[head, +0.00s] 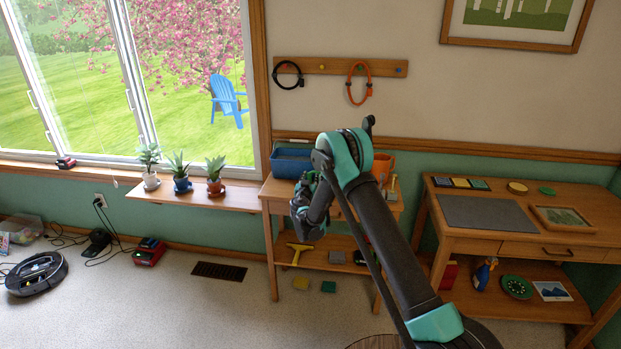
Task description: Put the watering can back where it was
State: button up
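I cannot make out a watering can anywhere in the head view. My arm reaches up from the lower right and bends down at its teal elbow. My gripper (308,210) is a dark shape in front of the small wooden side table (275,206). Its fingers are not clear, so I cannot tell whether it is open or holds anything. Three potted plants stand on the wall shelf (212,204) under the window: a white pot (151,181), a blue pot (182,185) and a terracotta pot (215,188).
A blue bin (290,162) and an orange bin (383,165) stand on the side table, partly behind my arm. A wooden desk (470,246) is at right. A robot vacuum (36,273) and a red device (149,252) sit on the floor at left. The carpet at front left is clear.

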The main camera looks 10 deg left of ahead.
jog(key=s, duration=1.1)
jog(key=s+d+r+m+g+h, duration=0.1)
jog(key=d+r+g+h, duration=0.15)
jog(key=d, duration=0.45)
jog(key=s+d+r+m+g+h, duration=0.1)
jog(key=d+r, duration=0.3)
jog(key=d, duration=0.4)
jog(key=s+d+r+g, duration=0.2)
jog(key=s+d+g, duration=0.4)
jog(key=s+d, duration=1)
jog(key=s+d+f+n+g+y, duration=0.1)
jog(key=s+f+g+y, duration=0.1)
jog(key=s, duration=1.1)
jog(key=s+d+f+n+g+y, duration=0.1)
jog(key=s+f+g+y, duration=0.1)
jog(key=s, duration=1.2)
jog(key=shift+f, duration=0.65)
